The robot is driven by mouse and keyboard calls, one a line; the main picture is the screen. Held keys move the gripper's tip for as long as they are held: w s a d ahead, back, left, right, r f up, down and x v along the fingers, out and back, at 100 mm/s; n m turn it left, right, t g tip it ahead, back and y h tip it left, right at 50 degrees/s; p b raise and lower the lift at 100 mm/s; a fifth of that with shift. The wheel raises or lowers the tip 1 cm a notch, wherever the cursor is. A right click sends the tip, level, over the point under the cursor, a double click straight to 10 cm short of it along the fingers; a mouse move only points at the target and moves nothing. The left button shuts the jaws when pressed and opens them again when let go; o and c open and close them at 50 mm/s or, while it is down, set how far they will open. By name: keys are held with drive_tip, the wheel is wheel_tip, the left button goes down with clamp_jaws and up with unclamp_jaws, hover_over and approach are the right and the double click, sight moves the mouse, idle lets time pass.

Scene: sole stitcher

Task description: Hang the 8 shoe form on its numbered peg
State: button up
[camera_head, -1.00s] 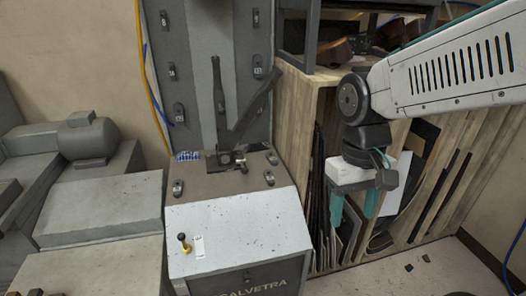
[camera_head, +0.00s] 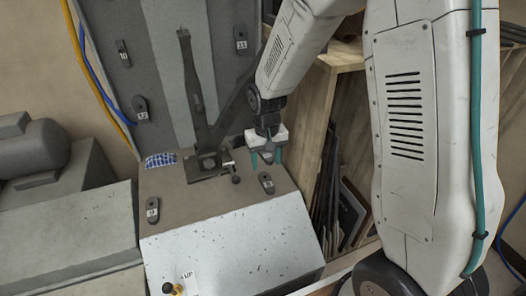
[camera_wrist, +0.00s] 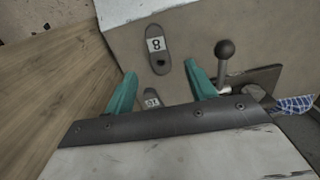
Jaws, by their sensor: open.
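The 8 shoe form (camera_wrist: 157,48) is a dark grey rounded oblong with a white label reading 8 and a dark hole at one end. It lies on the machine's brown deck, and shows in the head view (camera_head: 266,183) at the deck's right side. My gripper (camera_head: 267,158) hangs above the deck just behind it. In the wrist view my gripper (camera_wrist: 161,74) has its two teal fingers apart with nothing held; the 8 form is just beyond the fingertips. Numbered plates (camera_head: 141,107) stand on the grey upright panel; I cannot read an 8 there now.
Another numbered form (camera_wrist: 151,100) lies between the fingers in the wrist view, and one more (camera_head: 152,210) sits at the deck's left. A ball-ended lever (camera_head: 235,179) stands close beside the 8 form. A wooden rack (camera_head: 325,110) is at the right.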

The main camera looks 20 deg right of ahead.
sight(267, 182)
drive_tip(key=shift+d+f, duration=0.2)
drive_tip(key=shift+f, duration=4.25)
drive_tip(key=shift+c, duration=0.3)
clamp_jaws()
drive_tip(key=shift+r, duration=0.15)
drive_tip(key=shift+r, duration=1.85)
drive_tip(key=s+r, duration=0.5)
drive_tip(key=r, duration=0.1)
